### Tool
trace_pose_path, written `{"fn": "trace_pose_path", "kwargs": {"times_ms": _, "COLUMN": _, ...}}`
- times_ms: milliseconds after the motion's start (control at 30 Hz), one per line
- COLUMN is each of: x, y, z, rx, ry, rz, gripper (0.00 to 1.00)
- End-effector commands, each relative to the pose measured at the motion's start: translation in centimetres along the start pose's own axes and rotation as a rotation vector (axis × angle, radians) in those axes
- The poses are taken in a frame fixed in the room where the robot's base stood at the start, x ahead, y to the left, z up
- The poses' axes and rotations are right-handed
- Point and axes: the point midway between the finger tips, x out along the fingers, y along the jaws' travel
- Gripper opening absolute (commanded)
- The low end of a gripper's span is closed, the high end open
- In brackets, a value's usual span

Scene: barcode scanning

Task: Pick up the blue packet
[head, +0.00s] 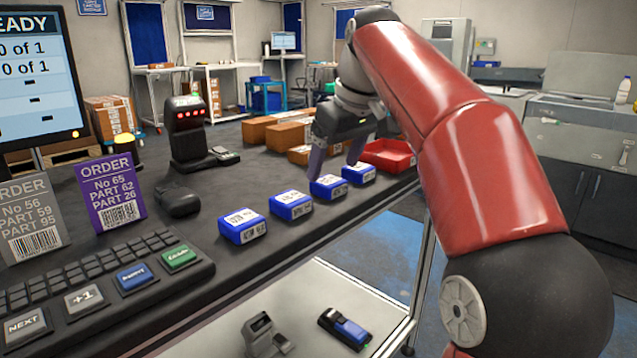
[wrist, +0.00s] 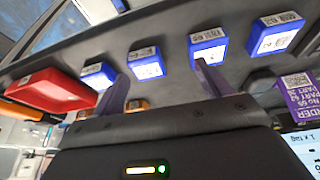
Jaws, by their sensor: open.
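Several blue packets with white labels lie in a row along the dark bench's front edge. In the head view they run from the nearest packet (head: 243,226) through a second (head: 291,204) and a third (head: 328,187) to the one (head: 359,174) by the red tray. My gripper (head: 332,170) is open and empty at the far end of the row, its purple fingers pointing down. In the wrist view the packet second from the tray (wrist: 146,63) appears beyond the gap between the fingers (wrist: 160,72). I cannot tell the exact height above it.
A red tray (head: 388,155) stands beyond the row; brown boxes (head: 285,133) lie behind it. A scanner stand (head: 188,135), purple order card (head: 110,193), black mouse (head: 177,200) and keyboard (head: 95,280) are on the left. A lower shelf holds a blue-and-black device (head: 345,328).

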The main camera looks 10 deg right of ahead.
Motion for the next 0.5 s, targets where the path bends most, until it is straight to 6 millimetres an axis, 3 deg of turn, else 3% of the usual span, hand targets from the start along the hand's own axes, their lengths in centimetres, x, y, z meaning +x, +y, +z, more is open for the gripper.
{"fn": "trace_pose_path", "kwargs": {"times_ms": 100, "x": -0.8, "y": 1.9, "z": -0.7, "rx": -0.028, "ry": 0.022, "rz": -0.034, "gripper": 0.76}}
{"fn": "trace_pose_path", "kwargs": {"times_ms": 233, "x": -0.8, "y": 2.5, "z": -0.8, "rx": -0.043, "ry": 0.031, "rz": -0.048, "gripper": 0.76}}
{"fn": "trace_pose_path", "kwargs": {"times_ms": 500, "x": 2.2, "y": 2.4, "z": -0.9, "rx": -0.044, "ry": 0.029, "rz": -0.049, "gripper": 0.76}}
